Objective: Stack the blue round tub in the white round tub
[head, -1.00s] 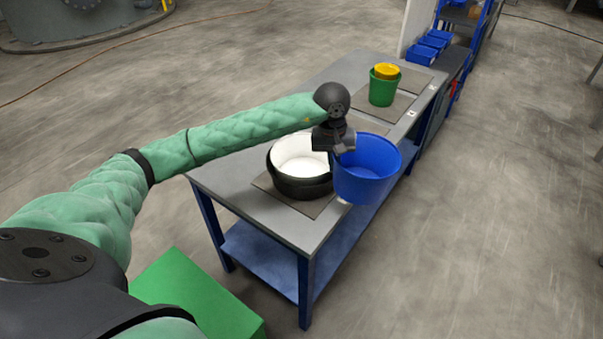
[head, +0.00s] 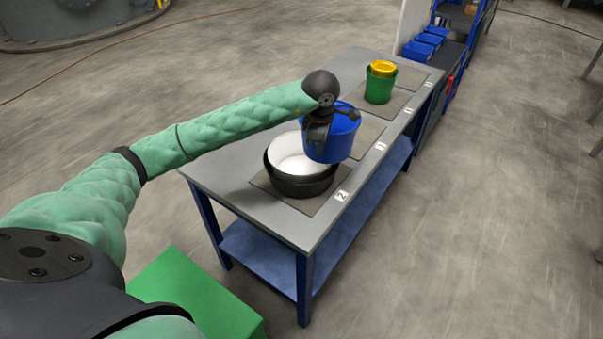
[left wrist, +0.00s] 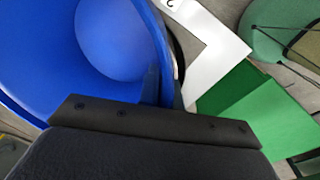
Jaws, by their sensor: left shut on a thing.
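The blue round tub (head: 338,142) is held by its rim in my left gripper (head: 322,122), upright or nearly so. In the head view it overlaps the right edge of the white round tub (head: 288,148); the exact height between them is hard to tell. The white tub sits inside a black round tub (head: 302,187) on the near end of the table, its inside partly hidden by the blue tub and gripper. In the left wrist view the blue tub (left wrist: 70,60) fills the upper left, beside the dark gripper. My right gripper is not in view.
The grey table (head: 225,180) has several mats and number tags along its right edge. A green tub (head: 379,90) with a yellow tub (head: 382,68) in it stands farther back. Blue bins (head: 418,50) are on a shelf behind. A green box (head: 185,295) stands on the floor.

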